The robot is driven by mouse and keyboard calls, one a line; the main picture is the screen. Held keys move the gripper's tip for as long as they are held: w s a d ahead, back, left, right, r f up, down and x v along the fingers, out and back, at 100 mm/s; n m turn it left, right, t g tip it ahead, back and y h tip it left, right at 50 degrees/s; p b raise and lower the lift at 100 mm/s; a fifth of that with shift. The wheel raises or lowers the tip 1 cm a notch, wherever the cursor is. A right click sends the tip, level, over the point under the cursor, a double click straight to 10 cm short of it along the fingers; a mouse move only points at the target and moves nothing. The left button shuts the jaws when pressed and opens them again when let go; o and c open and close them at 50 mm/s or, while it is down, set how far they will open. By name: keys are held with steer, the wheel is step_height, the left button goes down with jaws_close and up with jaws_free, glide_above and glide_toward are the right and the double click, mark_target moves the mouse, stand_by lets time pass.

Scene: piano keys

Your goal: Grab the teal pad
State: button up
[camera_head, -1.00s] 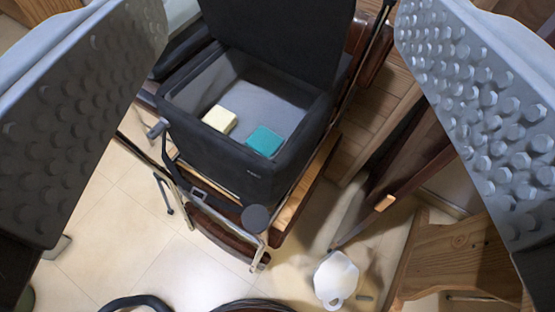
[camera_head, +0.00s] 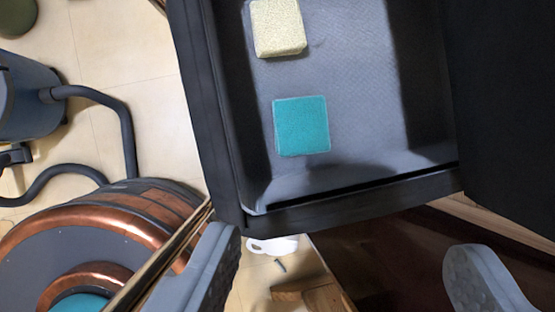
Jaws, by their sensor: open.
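The teal pad (camera_head: 302,126) is a flat square lying on the grey floor of an open black box (camera_head: 360,198). It is near the box's left and lower walls in the picture and is fully visible. My gripper (camera_head: 345,250) shows at the bottom edge with its two grey, bumpy fingers spread wide apart. It is open, with nothing between the fingers. The fingertips appear below the box's lower wall, and the pad lies above them in the picture, apart from both.
A cream pad (camera_head: 278,28) lies in the box above the teal one. The box's raised lid (camera_head: 505,100) stands on the right. A copper-and-grey round object (camera_head: 130,235) and a vacuum-like machine with a hose (camera_head: 125,125) are left. A white item (camera_head: 272,245) shows below.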

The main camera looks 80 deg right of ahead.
step_height(320, 180, down, 3)
steer(key=w+n+g, duration=0.1)
steer(key=w+g, duration=0.1)
glide_above(301, 127)
steer(key=s+d, duration=0.1)
steer(key=s, duration=0.1)
steer(key=shift+n+y, duration=0.3)
step_height(301, 127, down, 12)
steer(key=shift+w+f, duration=0.1)
steer(key=shift+x, duration=2.75)
steer(key=shift+w+a, duration=0.1)
steer(key=shift+a, duration=0.05)
steer(key=c, duration=0.7)
